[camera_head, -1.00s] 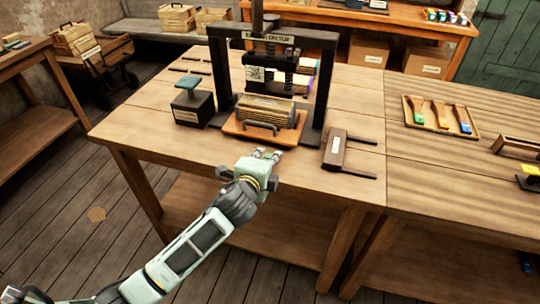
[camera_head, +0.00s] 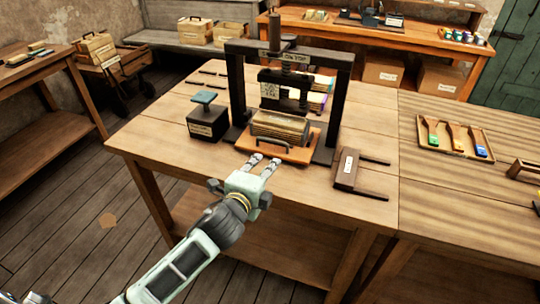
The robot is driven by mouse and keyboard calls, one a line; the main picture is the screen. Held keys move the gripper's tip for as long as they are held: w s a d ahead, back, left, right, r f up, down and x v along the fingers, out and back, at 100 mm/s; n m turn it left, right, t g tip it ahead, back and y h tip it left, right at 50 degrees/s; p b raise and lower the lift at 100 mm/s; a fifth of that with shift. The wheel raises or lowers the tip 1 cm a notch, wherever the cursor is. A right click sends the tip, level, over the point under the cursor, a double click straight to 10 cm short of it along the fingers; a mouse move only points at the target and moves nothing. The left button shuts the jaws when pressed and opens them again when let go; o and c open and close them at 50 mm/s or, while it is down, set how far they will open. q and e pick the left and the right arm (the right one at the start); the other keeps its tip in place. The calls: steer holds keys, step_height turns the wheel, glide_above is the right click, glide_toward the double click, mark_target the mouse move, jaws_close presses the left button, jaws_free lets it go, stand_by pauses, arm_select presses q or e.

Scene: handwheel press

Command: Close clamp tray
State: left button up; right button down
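The clamp tray (camera_head: 306,155) is an orange-brown wooden tray with a dark bar handle (camera_head: 273,143) on its front. It sits at the foot of the black handwheel press (camera_head: 237,85), its front edge jutting out toward me. A strapped stack of boards or pages (camera_head: 280,126) lies on it. My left gripper (camera_head: 265,160) is open and empty, its two fingers apart and pointing at the tray front. The fingertips appear just short of the handle; I cannot tell whether they touch the tray edge. My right gripper is out of view.
A black block with a teal-topped post (camera_head: 207,122) stands left of the press. A brown block with two dark rods (camera_head: 347,168) lies to the right. A tray of colored-ended tools (camera_head: 455,138) lies farther right. The table front (camera_head: 190,155) is bare.

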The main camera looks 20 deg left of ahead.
mark_target(271, 141)
arm_select(q)
steer(key=w+a, duration=0.1)
steer(key=w+a+r, duration=0.1)
steer(key=w, duration=0.1)
steer(key=shift+w+a, duration=0.25)
steer(key=shift+w+a+t, duration=0.1)
steer(key=shift+w+t, duration=0.2)
steer(key=shift+w, duration=0.05)
steer(key=shift+w+d+f+p, duration=0.15)
steer(key=shift+w+f, duration=0.1)
steer(key=shift+w, duration=0.9)
steer(key=shift+w+f+p, duration=0.1)
steer(key=shift+w+f, duration=0.2)
steer(key=shift+w, duration=0.9)
steer(key=shift+w+d+f+p, duration=0.15)
steer(key=shift+w+f, duration=0.1)
steer(key=shift+w, duration=0.9)
steer(key=shift+a, duration=0.1)
steer(key=shift+c, duration=0.5)
jaws_close()
